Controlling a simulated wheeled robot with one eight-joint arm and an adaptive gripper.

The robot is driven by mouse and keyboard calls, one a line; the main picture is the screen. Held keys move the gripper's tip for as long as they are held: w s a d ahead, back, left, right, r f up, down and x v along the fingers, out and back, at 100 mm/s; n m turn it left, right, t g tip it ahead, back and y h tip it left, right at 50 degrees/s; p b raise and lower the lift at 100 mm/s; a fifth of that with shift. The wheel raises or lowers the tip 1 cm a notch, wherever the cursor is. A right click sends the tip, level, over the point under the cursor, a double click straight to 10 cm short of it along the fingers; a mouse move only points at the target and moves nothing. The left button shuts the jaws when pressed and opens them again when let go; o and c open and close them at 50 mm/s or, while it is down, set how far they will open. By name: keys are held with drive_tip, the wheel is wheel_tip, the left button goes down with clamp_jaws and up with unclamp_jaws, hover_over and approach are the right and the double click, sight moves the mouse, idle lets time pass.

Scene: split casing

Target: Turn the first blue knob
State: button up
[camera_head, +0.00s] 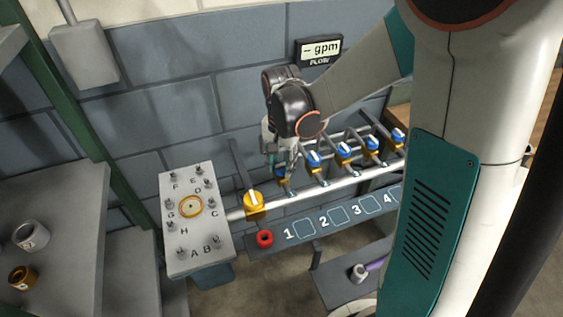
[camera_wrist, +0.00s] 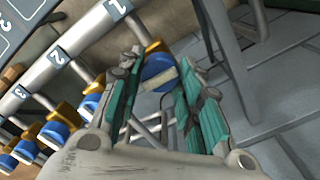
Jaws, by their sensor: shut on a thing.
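The first blue knob (camera_wrist: 159,72) has a pale bar across its face and sits on a yellow valve body beside the pipe label 1. My gripper (camera_wrist: 160,80) has its two teal fingers on either side of this knob and is shut on it. In the head view, my gripper (camera_head: 281,160) reaches down to the first valve, the leftmost of the blue row. It hides most of that knob (camera_head: 282,173) there.
More blue knobs (camera_head: 313,158) stand in a row to the right along the pale pipe (camera_head: 330,186). A yellow knob (camera_head: 253,200) and a red ring (camera_head: 265,239) are to the left, beside a lettered grey panel (camera_head: 196,241). A flow display (camera_head: 319,50) hangs on the wall.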

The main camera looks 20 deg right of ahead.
sight(282, 164)
drive_tip(key=o, duration=1.1)
wheel_tip(282, 164, up, 12)
